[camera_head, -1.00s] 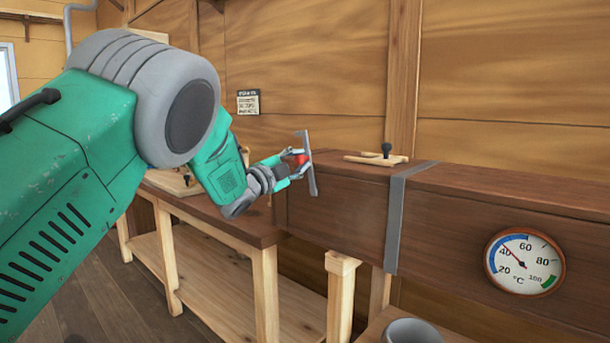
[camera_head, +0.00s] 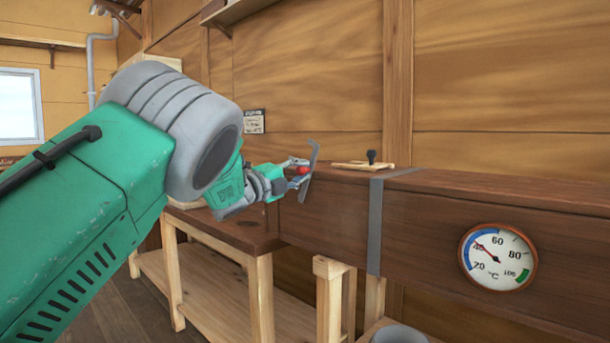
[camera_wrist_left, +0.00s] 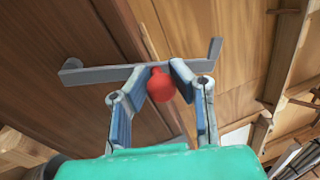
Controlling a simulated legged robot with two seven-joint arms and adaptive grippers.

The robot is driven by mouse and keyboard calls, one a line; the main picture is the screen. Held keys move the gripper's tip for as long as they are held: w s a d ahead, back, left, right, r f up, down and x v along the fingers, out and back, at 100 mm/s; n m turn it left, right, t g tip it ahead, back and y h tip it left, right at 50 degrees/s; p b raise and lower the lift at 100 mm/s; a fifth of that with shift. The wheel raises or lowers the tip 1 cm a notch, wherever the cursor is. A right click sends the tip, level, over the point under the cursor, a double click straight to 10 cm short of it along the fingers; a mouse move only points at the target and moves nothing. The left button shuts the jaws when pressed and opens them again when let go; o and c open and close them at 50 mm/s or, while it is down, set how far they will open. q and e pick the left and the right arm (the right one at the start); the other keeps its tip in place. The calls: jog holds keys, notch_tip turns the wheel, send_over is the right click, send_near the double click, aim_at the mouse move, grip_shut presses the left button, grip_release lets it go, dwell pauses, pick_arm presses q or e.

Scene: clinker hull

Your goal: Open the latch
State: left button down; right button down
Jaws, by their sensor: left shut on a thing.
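The latch is a grey metal bar (camera_head: 313,160) with a red knob (camera_head: 303,171), at the left end of the long dark wooden box (camera_head: 420,235). My left gripper (camera_head: 298,171) is shut on the red knob. In the head view the bar leans, its top to the right. In the left wrist view, the bar (camera_wrist_left: 110,74) runs across beyond the fingertips, and the red knob (camera_wrist_left: 161,87) sits between the two fingers (camera_wrist_left: 160,78). The bar's pivot cannot be made out clearly. My right gripper is not in view.
A round temperature gauge (camera_head: 497,257) is on the box's front. A grey strap (camera_head: 375,228) wraps the box, and a light wooden piece with a dark knob (camera_head: 371,157) lies on top. A workbench (camera_head: 235,232) stands left of the box. A grey round container (camera_head: 399,335) is below.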

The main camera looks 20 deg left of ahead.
pick_arm(q)
jog(key=shift+a+f, duration=0.15)
jog(key=shift+f, duration=0.25)
jog(key=c, duration=1.6)
grip_release()
jog(key=shift+s, duration=0.1)
jog(key=o, duration=0.3)
jog(key=shift+s+a+r, duration=0.1)
jog(key=shift+a, duration=0.05)
jog(key=shift+r, duration=0.1)
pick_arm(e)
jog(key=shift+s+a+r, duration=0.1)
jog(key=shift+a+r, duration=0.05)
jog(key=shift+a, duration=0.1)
pick_arm(q)
jog(key=v, duration=1.2)
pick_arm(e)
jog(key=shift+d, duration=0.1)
